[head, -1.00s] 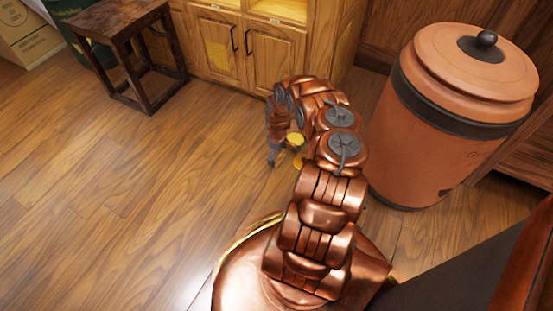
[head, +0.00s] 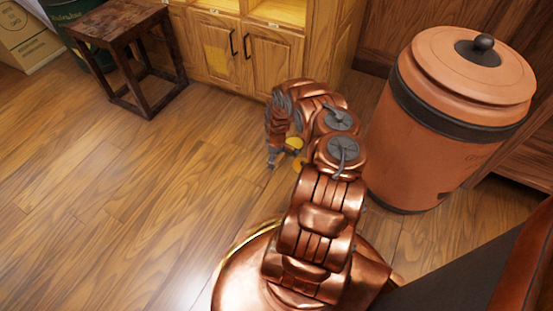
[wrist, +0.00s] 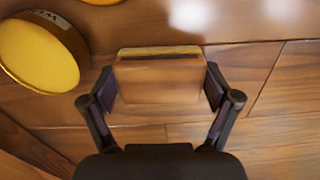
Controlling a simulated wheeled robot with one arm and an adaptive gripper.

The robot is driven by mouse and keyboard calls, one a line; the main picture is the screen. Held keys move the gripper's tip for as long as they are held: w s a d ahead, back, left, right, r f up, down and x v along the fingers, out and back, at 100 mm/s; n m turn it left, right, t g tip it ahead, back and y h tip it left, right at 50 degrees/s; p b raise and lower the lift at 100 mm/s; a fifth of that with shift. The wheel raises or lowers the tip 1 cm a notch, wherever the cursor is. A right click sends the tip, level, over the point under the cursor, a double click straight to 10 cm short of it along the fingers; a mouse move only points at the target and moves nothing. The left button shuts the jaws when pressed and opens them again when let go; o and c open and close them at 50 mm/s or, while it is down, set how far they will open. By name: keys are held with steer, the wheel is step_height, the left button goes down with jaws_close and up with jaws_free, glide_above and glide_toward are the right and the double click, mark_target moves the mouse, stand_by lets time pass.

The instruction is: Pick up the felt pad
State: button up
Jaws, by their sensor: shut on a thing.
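The felt pad (wrist: 160,80) looks like a tan-brown block with a yellowish far edge in the wrist view. My gripper (wrist: 161,88) is shut on it, one finger against each side. In the head view my gripper (head: 273,157) is low over the wooden floor beyond my bent arm. The pad cannot be told apart there. Whether the pad touches the floor is unclear.
A round yellow-faced tin (wrist: 38,55) lies left of the pad, with another yellow piece at the top edge. Yellow round things (head: 294,143) also show by my arm. A large terracotta jar (head: 438,130) stands right, a cabinet (head: 240,55) behind, a stool (head: 135,45) left.

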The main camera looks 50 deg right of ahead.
mark_target(277, 157)
step_height(277, 157, up, 4)
steer(key=p, duration=0.2)
steer(key=shift+p, duration=0.35)
steer(key=s+a+p, duration=0.2)
steer(key=s+a, duration=0.1)
steer(key=s+a+p, duration=0.3)
steer(key=s+a, duration=0.1)
steer(key=s+a+r+p, duration=0.1)
steer(key=s+a+p, duration=0.1)
steer(key=s+a, duration=0.1)
steer(key=shift+s+a+p, duration=0.15)
steer(key=shift+s+p, duration=0.05)
steer(key=shift+p, duration=0.15)
steer(key=shift+s+a+f, duration=0.15)
steer(key=shift+s+a, duration=0.3)
steer(key=shift+s, duration=0.05)
steer(key=o, duration=0.7)
steer(key=c, duration=0.4)
steer(key=shift+c, duration=0.2)
steer(key=shift+d, duration=0.1)
